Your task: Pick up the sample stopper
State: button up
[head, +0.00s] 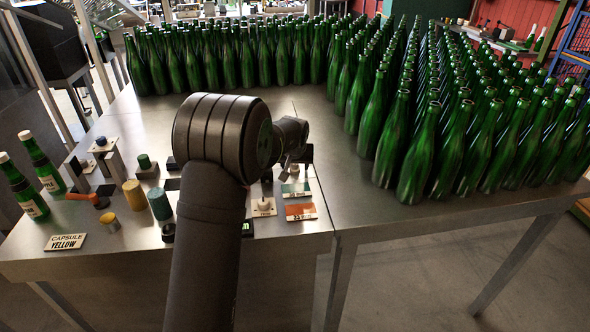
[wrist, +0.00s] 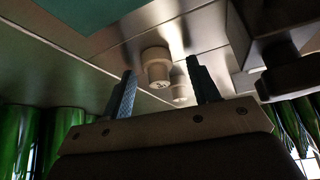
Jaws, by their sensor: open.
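The sample stopper (wrist: 157,66) is a small pale beige, round-headed plug in the wrist view, with small dark marking on its end. My gripper (wrist: 159,72) is open, with one dark finger on each side of the stopper in the picture. Gaps show between the stopper and both fingers, so neither appears to touch it. How deep the stopper sits between them I cannot tell. In the head view my gripper (head: 294,164) is low over the table behind the cards, and my arm hides part of the area.
Green bottles (head: 470,140) crowd the back and right of the steel table (head: 300,110). Orange (head: 300,212) and teal (head: 296,190) cards lie in front of my gripper.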

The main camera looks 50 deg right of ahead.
jog(key=shift+c, duration=0.2)
jog(key=c, duration=1)
